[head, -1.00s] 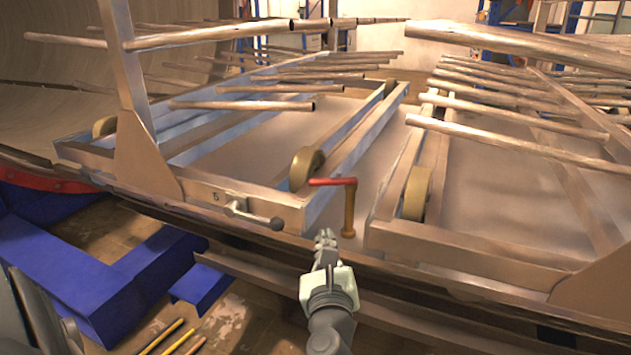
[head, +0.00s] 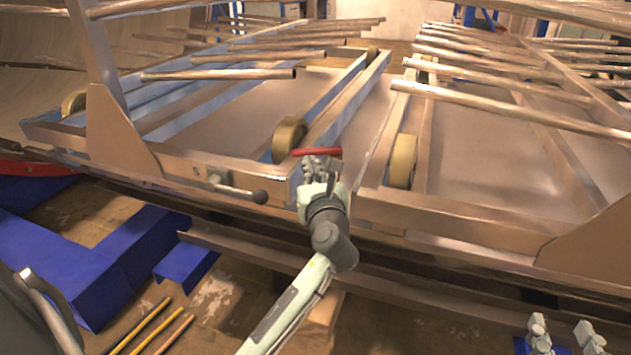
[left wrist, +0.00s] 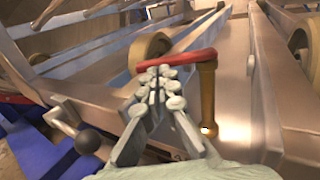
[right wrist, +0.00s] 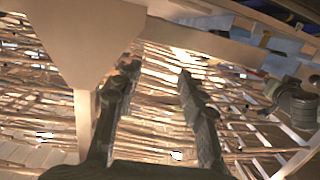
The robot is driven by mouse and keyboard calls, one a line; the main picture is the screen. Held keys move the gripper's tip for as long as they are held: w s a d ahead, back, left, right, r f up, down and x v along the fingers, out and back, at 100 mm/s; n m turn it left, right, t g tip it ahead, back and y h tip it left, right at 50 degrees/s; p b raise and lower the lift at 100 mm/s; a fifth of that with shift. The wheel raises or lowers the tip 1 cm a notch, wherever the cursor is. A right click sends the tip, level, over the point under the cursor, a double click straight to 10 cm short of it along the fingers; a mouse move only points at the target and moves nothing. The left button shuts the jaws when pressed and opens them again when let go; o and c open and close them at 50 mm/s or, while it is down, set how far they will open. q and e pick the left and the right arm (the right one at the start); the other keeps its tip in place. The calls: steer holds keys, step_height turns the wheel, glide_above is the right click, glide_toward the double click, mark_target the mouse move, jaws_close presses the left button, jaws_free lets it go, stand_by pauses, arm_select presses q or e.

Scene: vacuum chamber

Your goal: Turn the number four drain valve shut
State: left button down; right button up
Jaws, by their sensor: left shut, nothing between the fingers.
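A valve with a red lever handle (head: 317,152) stands at the front end of the gap between two metal frames. In the left wrist view the red handle (left wrist: 190,58) lies across the top of an upright brass-coloured stem (left wrist: 207,100). No number shows on it. My left gripper (head: 320,163) is shut and empty, its fingertips at the near side of the handle. In the left wrist view the closed fingertips (left wrist: 160,76) overlap the handle's left part; I cannot tell whether they touch. My right gripper (right wrist: 158,72) is open and empty, low at the head view's right.
A grey lever with a dark ball knob (head: 260,197) sticks out of the left frame, beside a "5" mark. Frame rails carry wheels (head: 290,138) and long pipes (head: 220,74). Blue supports (head: 60,255) and several rods (head: 150,325) lie below left.

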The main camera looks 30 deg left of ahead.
mark_target(301, 156)
arm_select(q)
steer(key=shift+x, duration=0.8)
arm_select(e)
steer(key=shift+a+r, duration=0.25)
steer(key=shift+r, duration=0.35)
steer(key=shift+f, duration=0.1)
